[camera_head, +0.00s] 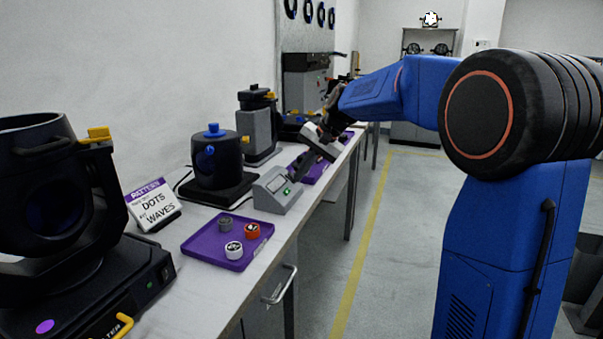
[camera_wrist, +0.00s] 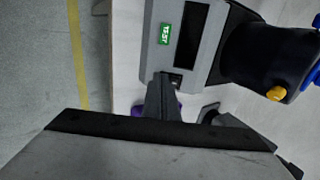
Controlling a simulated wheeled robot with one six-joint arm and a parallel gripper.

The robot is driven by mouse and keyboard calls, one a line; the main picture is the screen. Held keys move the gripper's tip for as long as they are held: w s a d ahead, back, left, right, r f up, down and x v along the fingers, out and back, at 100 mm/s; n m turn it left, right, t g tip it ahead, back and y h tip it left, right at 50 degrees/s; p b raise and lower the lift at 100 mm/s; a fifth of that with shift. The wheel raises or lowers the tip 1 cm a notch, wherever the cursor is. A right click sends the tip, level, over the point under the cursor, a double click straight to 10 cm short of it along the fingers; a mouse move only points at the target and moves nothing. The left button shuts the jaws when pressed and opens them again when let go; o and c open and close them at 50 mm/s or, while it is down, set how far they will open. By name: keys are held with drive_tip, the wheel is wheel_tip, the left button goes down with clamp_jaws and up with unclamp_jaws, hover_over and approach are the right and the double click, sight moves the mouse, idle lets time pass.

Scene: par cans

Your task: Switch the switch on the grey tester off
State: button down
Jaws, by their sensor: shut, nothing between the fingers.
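In the wrist view the tester (camera_wrist: 152,38) shows a green TEST label and a dark panel. Its small dark switch (camera_wrist: 174,80) sits at the near end of its face. My gripper (camera_head: 294,174) is shut and empty, angled down at the tester's far end. In the wrist view my gripper's fingertips (camera_wrist: 163,76) are right beside the switch and partly cover it. I cannot tell whether they touch, nor the switch's position.
A purple tray (camera_head: 205,249) holds several small round parts. A black fixture with a blue knob (camera_head: 215,165) stands behind the tester. A large black lamp (camera_head: 45,200) and a DOTS WAVES sign (camera_head: 153,205) are at the left. The floor (camera_head: 390,250) beside the bench is clear.

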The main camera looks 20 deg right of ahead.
drive_tip(key=shift+r, duration=0.75)
drive_tip(key=s+d+r, duration=0.6)
drive_tip(key=d+r, duration=0.2)
drive_tip(key=r, duration=0.1)
drive_tip(key=shift+r, duration=0.35)
idle(0.4)
